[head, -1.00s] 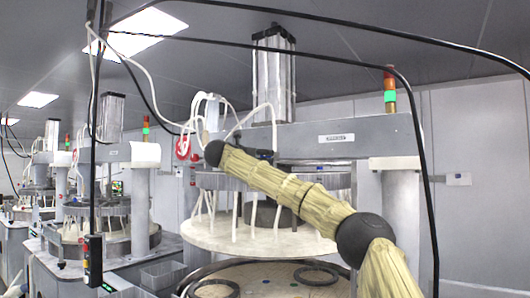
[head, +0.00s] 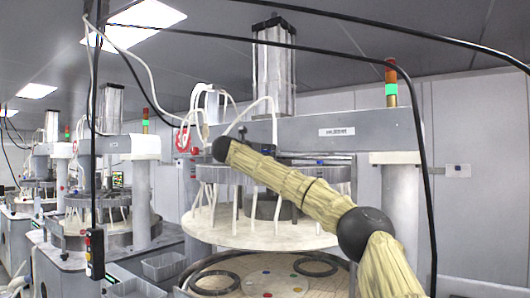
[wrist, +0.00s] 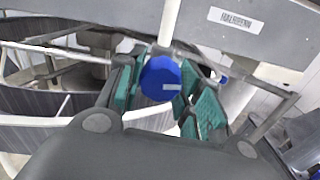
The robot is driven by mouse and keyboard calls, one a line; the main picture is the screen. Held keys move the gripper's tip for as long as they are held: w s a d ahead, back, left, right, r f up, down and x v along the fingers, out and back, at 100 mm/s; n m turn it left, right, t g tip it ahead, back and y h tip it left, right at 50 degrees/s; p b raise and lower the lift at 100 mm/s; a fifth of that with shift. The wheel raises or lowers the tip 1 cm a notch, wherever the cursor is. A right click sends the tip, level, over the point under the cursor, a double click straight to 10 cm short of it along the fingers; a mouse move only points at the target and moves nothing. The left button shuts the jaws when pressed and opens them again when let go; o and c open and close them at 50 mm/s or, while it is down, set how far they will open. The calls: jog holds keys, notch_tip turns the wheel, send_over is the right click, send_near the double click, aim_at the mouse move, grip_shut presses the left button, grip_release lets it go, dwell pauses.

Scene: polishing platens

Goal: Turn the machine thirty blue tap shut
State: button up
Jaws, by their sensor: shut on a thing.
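The dark palm of my gripper hides what lies below and behind the tap. A second blue part (wrist: 223,79) shows just to the right, beyond the right finger. In the head view my arm reaches up to the machine's beam, and the gripper and tap cannot be made out there. I cannot tell the tap's angle.
The grey beam (wrist: 240,25) with a label runs close above my gripper. White hoses (head: 262,108) hang around the work spot. Below is the pale round upper platen (head: 270,234), with the lower platen (head: 262,282) under it. Black cables (head: 428,200) cross near my arm.

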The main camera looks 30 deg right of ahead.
jog(key=shift+n+b, duration=0.3)
jog(key=shift+b, duration=0.15)
jog(key=n+b, duration=0.2)
jog(key=shift+s+f+n+b, duration=0.1)
jog(key=shift+n+b, duration=0.2)
jog(key=n+b, duration=0.1)
jog(key=n, duration=0.2)
jog(key=shift+n+b, duration=0.35)
jog(key=shift+n, duration=0.05)
jog(key=n, duration=0.4)
jog(key=shift+r, duration=0.25)
jog(key=n, duration=0.4)
jog(key=shift+n, duration=0.3)
jog(key=shift+p, duration=0.3)
jog(key=o, duration=1)
jog(key=shift+o, duration=0.2)
